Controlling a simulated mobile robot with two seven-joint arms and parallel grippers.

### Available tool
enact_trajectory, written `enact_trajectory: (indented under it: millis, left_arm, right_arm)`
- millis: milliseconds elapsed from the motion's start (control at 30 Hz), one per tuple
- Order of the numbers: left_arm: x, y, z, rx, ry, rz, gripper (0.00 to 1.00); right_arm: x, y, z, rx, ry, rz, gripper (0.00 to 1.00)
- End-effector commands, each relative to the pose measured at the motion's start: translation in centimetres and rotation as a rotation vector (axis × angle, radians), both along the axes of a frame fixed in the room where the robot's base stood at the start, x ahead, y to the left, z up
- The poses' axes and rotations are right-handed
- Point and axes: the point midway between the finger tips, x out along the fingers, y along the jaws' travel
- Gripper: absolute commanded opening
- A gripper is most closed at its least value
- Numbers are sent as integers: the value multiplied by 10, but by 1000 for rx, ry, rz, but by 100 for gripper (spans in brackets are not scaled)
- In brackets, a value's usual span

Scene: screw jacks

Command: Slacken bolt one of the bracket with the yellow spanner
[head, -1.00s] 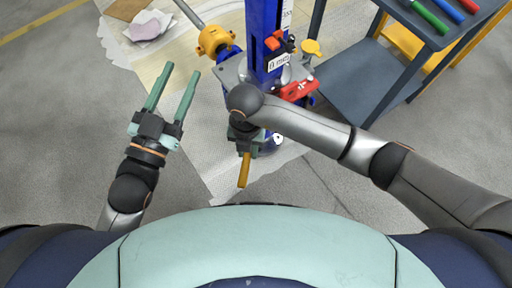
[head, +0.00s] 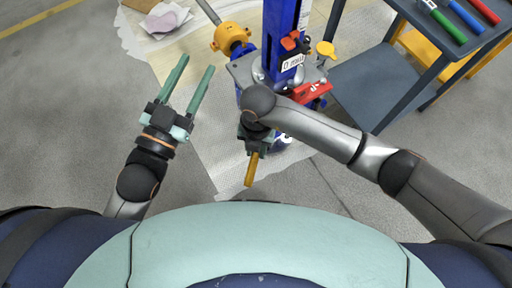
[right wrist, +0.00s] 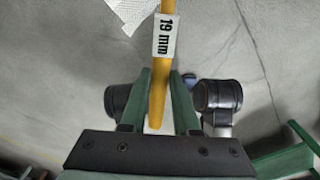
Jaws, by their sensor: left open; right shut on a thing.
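The yellow spanner (head: 251,171) shows in the head view as a handle end below my right gripper (head: 254,138). In the right wrist view the spanner (right wrist: 159,85) runs between the green fingers of my right gripper (right wrist: 166,75), shut on it, with a "19 mm" label. My left gripper (head: 198,64) is open and empty, left of the jack. The blue jack column (head: 281,35) stands on a grey plate (head: 241,73). My right wrist covers the plate's near part. I cannot make out bolt one or the spanner's working end.
An orange-yellow fitting (head: 231,37) with a grey bar sits left of the column. A red part (head: 312,93) and a yellow knob (head: 326,48) are on its right. A grey cart (head: 375,85) with coloured tools stands at right. A pale mat (head: 190,120) lies on the floor.

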Motion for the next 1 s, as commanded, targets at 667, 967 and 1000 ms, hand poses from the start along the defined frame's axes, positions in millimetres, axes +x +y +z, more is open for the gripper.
enact_trajectory:
  millis: [667,967,1000]
  left_arm:
    - [0,0,-11,2,2,0,50]
    - [0,0,-11,2,2,0,50]
    - [0,0,-11,2,2,0,50]
  right_arm:
    - [0,0,-15,1,-1,0,0]
    - [0,0,-14,1,-1,1,0]
    - [0,0,-14,1,-1,1,0]
